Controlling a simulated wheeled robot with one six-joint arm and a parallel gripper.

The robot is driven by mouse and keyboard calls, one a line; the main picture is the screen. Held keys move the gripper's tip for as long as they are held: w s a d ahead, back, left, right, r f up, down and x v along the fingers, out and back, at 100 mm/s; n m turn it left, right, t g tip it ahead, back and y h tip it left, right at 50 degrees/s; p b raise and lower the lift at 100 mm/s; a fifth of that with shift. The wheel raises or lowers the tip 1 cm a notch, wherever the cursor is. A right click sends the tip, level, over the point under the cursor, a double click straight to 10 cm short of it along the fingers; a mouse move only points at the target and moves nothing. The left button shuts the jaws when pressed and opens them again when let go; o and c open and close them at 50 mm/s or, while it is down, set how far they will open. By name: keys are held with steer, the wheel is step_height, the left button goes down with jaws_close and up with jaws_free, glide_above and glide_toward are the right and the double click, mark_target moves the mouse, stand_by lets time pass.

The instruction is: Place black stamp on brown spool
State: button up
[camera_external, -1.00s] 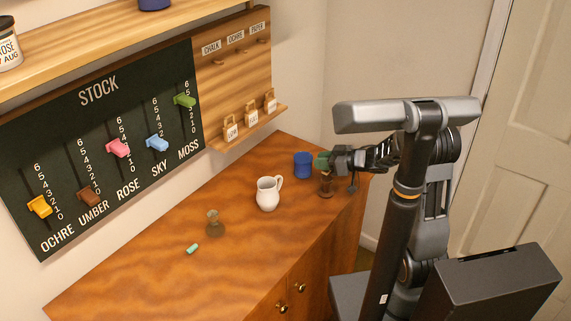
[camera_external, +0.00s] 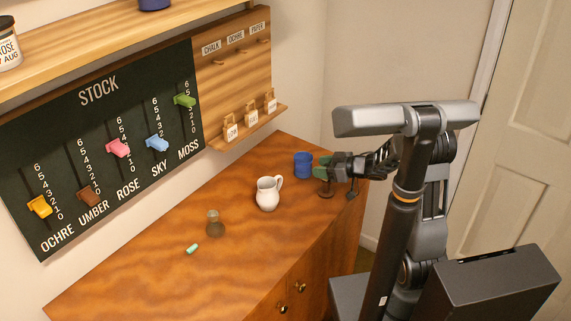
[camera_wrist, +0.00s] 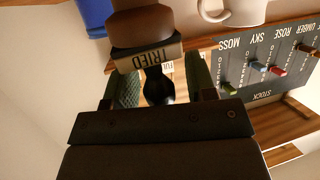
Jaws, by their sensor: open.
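My gripper (camera_external: 322,172) is low over the far right part of the wooden counter. In the wrist view its two green-padded fingers (camera_wrist: 161,88) are open, with a gap on each side of the black stamp's handle (camera_wrist: 157,88). The stamp's tan block is lettered TRIED and meets the dark brown spool (camera_wrist: 141,27) with no gap that I can see. The wrist view is upside down, so the spool is below the stamp. In the external view the spool (camera_external: 325,193) stands under the fingers, and the stamp is mostly hidden there.
A blue cup (camera_external: 303,165) stands close left of my gripper, and a white jug (camera_external: 267,193) is farther left. A dark flask-like piece (camera_external: 215,224) and a small green piece (camera_external: 192,249) lie beyond. The counter (camera_external: 150,270) is clear at the front left.

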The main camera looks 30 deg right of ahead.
steer(key=shift+r, duration=0.3)
steer(key=p+v, duration=0.2)
steer(key=v, duration=0.9)
steer(key=w+d+r+m+t+h, duration=0.1)
steer(key=d+r+m+t+h, duration=0.1)
steer(key=d+m+h, duration=0.3)
steer(key=w+d+r+m+t+h, duration=0.2)
steer(key=d+m+h, duration=0.1)
steer(key=d+h, duration=0.4)
steer(key=s+a+f+m+g, duration=0.1)
steer(key=s+a+g, duration=0.2)
steer(key=s, duration=0.4)
steer(key=s+a+f+m+g, duration=0.2)
steer(key=s+g, duration=0.3)
steer(key=s, duration=0.3)
steer(key=shift+a+f+m, duration=0.3)
steer(key=shift+a+f, duration=0.05)
steer(key=shift+s, duration=0.15)
step_height(320, 180, up, 4)
steer(key=p, duration=0.3)
